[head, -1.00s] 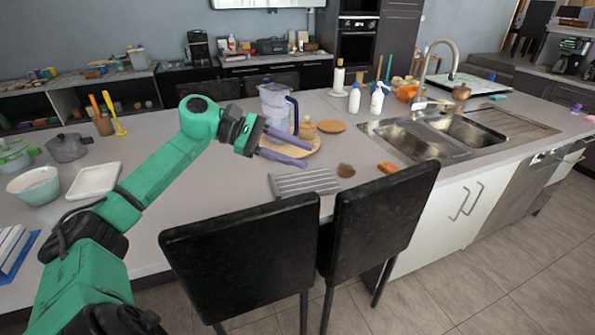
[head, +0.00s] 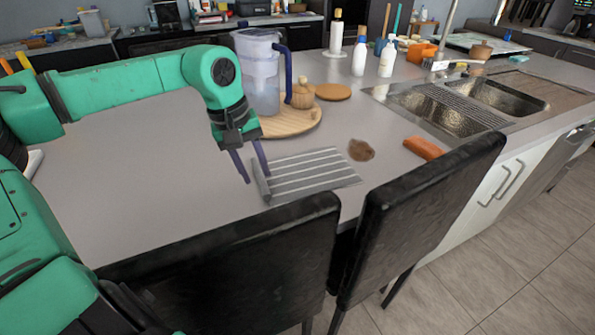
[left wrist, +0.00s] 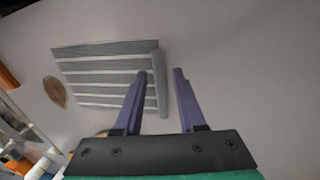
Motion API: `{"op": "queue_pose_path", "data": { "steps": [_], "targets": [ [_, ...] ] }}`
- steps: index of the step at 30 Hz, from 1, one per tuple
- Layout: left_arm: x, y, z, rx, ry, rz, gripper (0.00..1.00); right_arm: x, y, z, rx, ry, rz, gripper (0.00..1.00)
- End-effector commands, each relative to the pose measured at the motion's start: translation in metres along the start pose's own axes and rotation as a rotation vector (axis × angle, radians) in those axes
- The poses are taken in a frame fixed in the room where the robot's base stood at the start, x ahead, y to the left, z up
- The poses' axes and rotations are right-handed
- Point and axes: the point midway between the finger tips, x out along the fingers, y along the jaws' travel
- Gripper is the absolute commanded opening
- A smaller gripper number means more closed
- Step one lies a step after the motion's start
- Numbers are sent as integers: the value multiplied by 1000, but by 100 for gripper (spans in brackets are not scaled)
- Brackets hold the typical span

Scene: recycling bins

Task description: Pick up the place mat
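The place mat (head: 312,172) is grey with light stripes and lies on the counter behind the black chairs. Its left edge is rolled or raised. My left gripper (head: 256,181) points down above the counter at the mat's left end, with its two purple fingers apart. In the left wrist view the mat (left wrist: 92,70) shows left of centre, and its rolled edge (left wrist: 159,84) lies between the fingertips of the open gripper (left wrist: 160,73). I cannot tell whether the fingers touch it. My right gripper is not in view.
A round wooden board (head: 292,121) with a water pitcher (head: 258,75) stands just behind the mat. A brown patch-like item (head: 361,150) and an orange block (head: 424,148) lie to its right. Two black chairs (head: 235,262) stand along the counter's front edge. The counter's left part is clear.

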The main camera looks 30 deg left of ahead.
Motion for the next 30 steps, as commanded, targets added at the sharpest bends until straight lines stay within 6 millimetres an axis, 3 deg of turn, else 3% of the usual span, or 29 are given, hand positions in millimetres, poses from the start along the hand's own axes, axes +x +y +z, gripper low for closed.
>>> {"op": "queue_pose_path", "data": {
  "steps": [9,17,20,30],
  "targets": [
    [51,3,-2,-2,-3,-3,40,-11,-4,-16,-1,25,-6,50],
    [58,4,-2,-2,0,2,40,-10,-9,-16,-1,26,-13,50],
    [57,4,-2,-2,0,2,1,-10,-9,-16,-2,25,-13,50],
    [56,4,-2,-2,1,4,0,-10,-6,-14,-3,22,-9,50]
  ]
}}
